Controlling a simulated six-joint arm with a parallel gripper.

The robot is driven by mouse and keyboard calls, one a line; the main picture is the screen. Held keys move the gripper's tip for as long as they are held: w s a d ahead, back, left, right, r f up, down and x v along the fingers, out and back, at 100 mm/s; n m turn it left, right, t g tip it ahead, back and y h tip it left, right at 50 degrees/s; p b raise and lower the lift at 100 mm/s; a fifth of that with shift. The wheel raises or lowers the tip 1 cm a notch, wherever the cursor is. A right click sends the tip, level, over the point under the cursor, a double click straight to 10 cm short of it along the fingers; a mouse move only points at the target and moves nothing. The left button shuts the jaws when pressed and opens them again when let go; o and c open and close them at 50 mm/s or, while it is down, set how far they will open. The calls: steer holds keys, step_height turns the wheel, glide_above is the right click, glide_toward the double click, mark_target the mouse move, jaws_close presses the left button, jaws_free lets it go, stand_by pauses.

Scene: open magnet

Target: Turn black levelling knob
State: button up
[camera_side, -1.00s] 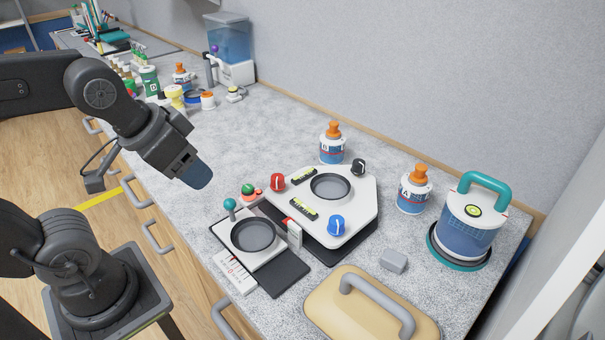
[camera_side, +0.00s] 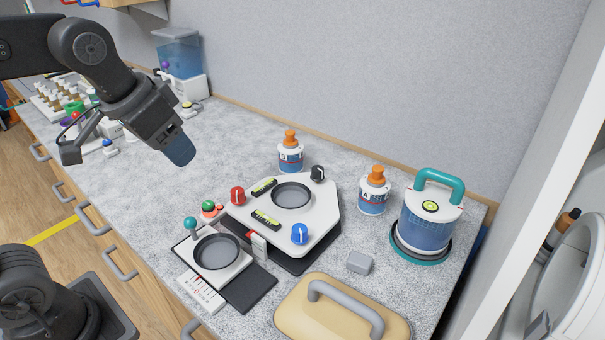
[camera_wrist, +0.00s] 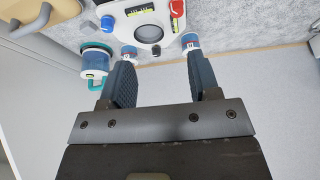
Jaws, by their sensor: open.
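The black levelling knob (camera_side: 317,173) stands at the back right corner of a white levelling platform (camera_side: 325,215). It also shows in the wrist view (camera_wrist: 156,49), small and between my fingers in the picture. A red knob (camera_side: 237,195) is at the platform's left corner and a blue knob (camera_side: 299,233) at its front. My gripper (camera_side: 180,152) is in the air to the left of the platform, apart from every knob. In the wrist view its two fingers (camera_wrist: 162,58) are spread with nothing held between them.
Bottle B (camera_side: 290,155) stands behind the platform and bottle A (camera_side: 374,192) right of the black knob. A teal-handled container (camera_side: 428,225) is farther right. A grey block (camera_side: 359,263) and a tan handled lid (camera_side: 350,318) lie in front. A small dish unit (camera_side: 216,252) sits front left.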

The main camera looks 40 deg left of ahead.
steer(key=w+r+g, duration=0.1)
steer(key=w+r, duration=0.2)
steer(key=w, duration=0.4)
steer(key=m+g, duration=0.2)
steer(key=g, duration=0.2)
glide_above(318, 169)
step_height(318, 169, down, 8)
step_height(318, 169, down, 14)
steer(key=shift+a+r, duration=0.1)
steer(key=shift+r, duration=0.1)
steer(key=c, duration=0.9)
